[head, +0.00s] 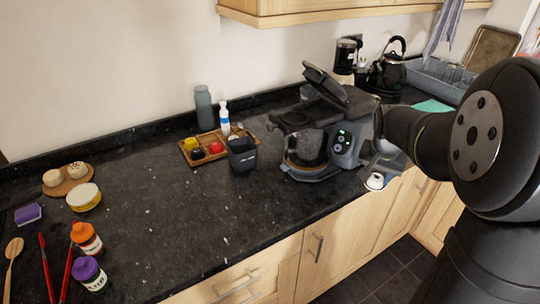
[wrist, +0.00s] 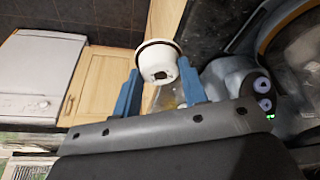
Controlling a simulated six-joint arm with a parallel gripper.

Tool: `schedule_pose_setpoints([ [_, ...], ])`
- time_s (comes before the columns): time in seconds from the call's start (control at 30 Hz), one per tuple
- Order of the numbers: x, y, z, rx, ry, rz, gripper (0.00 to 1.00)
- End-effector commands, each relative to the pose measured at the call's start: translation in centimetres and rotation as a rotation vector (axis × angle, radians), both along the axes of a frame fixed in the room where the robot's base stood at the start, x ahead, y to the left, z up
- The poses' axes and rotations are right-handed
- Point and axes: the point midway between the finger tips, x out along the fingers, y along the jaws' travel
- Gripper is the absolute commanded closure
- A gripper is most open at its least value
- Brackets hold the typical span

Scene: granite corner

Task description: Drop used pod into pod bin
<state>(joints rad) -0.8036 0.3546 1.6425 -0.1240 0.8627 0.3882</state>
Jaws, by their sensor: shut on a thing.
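The used pod, a small white cup with a dark ring, is between the two blue fingers of my gripper (wrist: 160,86) in the wrist view. The pod (wrist: 156,56) also shows as a small white shape in the head view (head: 375,181). There my gripper (head: 378,170) is shut on it, just off the counter's front edge, right of the coffee machine. The pod bin, seemingly the dark open-topped square container (head: 243,157), stands on the counter left of the machine. The coffee machine (head: 343,138) has its lid raised and a green-lit panel.
A wooden tray (head: 186,157) with small yellow, red and dark items sits beside the bin. A grey bottle (head: 204,108) and a white-and-blue bottle (head: 224,120) stand behind. Jars and utensils lie at far left. The counter's front middle (head: 200,220) is clear.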

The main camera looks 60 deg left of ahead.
Motion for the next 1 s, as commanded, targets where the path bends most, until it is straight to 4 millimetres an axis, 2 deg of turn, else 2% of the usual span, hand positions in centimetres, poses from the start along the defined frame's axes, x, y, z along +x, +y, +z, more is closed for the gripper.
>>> schedule_pose_setpoints([
  [0.03, -1.9, 1.6, 0.4, 0.001, -0.002, 0.049, 0.82],
  [0.27, -10.1, 7.3, 1.8, 0.0, 0.0, 0.307, 0.82],
  [0.5, -19.5, 13.5, 2.1, -0.002, 0.003, 0.762, 0.82],
  [0.6, -22.6, 15.9, 2.1, -0.002, 0.003, 0.947, 0.82],
  [0.7, -25.3, 18.6, 2.3, 0.0, 0.002, 1.115, 0.82],
  [0.8, -27.0, 21.3, 3.0, 0.0, 0.0, 1.233, 0.82],
  [1.0, -27.3, 25.4, 4.8, 0.002, -0.001, 1.282, 0.82],
])
